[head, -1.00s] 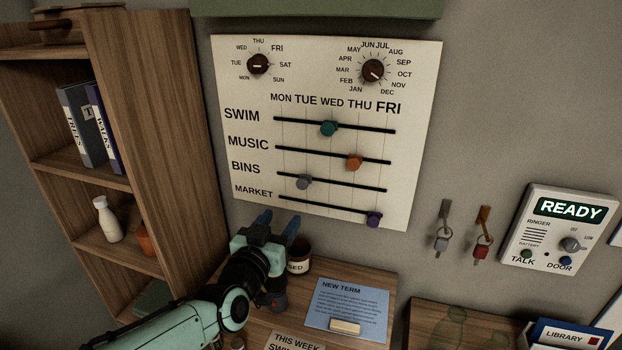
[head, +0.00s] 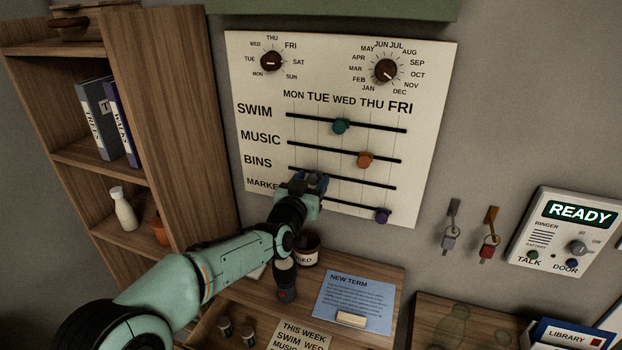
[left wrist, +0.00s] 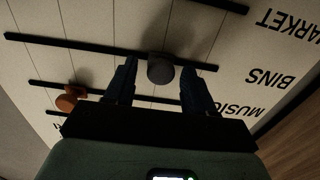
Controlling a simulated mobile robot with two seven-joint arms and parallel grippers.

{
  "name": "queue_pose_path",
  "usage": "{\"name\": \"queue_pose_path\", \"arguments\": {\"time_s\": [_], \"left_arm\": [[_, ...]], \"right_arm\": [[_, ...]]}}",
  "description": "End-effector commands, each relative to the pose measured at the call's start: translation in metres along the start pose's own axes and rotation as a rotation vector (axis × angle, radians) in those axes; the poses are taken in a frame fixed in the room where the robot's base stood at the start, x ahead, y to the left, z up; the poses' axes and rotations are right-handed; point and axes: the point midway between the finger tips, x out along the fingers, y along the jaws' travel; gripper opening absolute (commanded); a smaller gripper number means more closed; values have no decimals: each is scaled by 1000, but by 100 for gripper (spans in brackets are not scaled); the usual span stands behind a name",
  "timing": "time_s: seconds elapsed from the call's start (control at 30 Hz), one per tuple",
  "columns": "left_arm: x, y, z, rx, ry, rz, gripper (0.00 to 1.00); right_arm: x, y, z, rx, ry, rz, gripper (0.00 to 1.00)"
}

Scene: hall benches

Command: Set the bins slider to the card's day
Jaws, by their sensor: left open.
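The wall board (head: 432,130) has SWIM, MUSIC, BINS and MARKET sliders under day names from MON to FRI. My left gripper (head: 311,180) is at the BINS track (head: 365,183) and hides its knob in the head view. In the left wrist view, turned upside down, the grey bins knob (left wrist: 160,71) sits between the open fingers of my left gripper (left wrist: 159,78), near the second day line from the MON end. The "THIS WEEK" card (head: 300,334) shows SWIM WED; its lower lines are cut off. My right gripper is not in view.
The teal swim knob (head: 341,126), orange music knob (head: 365,159) and purple market knob (head: 382,215) are on nearby tracks. A wooden shelf (head: 182,120) stands left. Keys hang right of the board.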

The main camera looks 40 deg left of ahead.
Motion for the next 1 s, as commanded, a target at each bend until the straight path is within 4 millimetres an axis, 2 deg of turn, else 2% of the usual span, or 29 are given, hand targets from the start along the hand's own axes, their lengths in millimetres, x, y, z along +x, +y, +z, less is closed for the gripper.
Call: {"name": "queue_pose_path", "arguments": {"time_s": [0.27,0.3,0.47,0.67,0.77,1.0], "left_arm": [[2,0,0,0,0,0,54],[2,0,0,0,0,0,51],[2,0,0,0,0,0,0],[2,6,0,-3,1,3,0],[3,23,-1,-6,1,9,0],[3,87,-3,-4,-1,9,0]], "right_arm": [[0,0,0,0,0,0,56],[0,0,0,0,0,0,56],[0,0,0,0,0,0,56],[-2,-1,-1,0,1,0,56],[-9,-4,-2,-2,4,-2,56],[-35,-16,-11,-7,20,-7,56]]}}
